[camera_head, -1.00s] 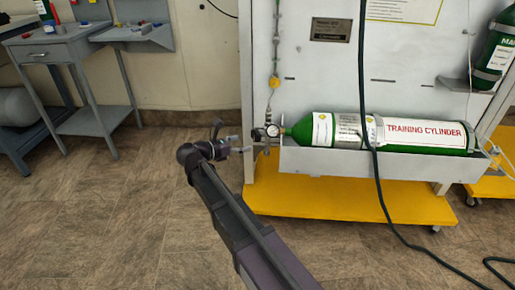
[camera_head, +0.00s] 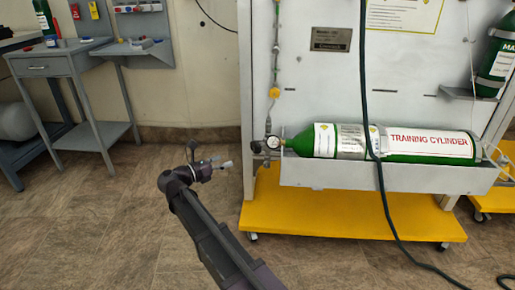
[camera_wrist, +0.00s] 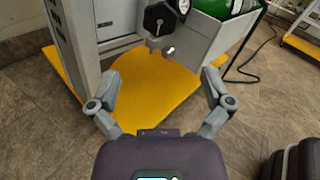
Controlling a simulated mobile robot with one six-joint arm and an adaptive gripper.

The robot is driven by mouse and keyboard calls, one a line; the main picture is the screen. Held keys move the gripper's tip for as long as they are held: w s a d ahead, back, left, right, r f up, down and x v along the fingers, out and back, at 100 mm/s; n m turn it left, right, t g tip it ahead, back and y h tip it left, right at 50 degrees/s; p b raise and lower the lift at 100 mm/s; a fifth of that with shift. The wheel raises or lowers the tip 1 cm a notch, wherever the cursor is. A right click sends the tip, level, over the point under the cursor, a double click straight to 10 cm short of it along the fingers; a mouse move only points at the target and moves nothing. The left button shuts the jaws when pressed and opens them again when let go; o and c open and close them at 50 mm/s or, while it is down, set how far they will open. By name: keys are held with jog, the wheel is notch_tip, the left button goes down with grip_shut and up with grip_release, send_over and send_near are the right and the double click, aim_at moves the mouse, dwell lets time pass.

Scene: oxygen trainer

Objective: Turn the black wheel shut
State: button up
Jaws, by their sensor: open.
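The black wheel (camera_wrist: 160,19) shows in the wrist view near the top centre, ahead of my gripper, beside a gauge (camera_wrist: 184,5).
The cylinder lies in a grey trough (camera_head: 390,177) on a white panel (camera_head: 300,85) with a yellow base (camera_head: 350,218). A dark hose (camera_head: 379,200) hangs in front. A grey workbench (camera_head: 70,60) stands at left. The floor between is clear.

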aim_at(254, 148)
jog(key=x, duration=1.3)
jog(key=shift+w+d, duration=0.2)
jog(key=c, duration=1.1)
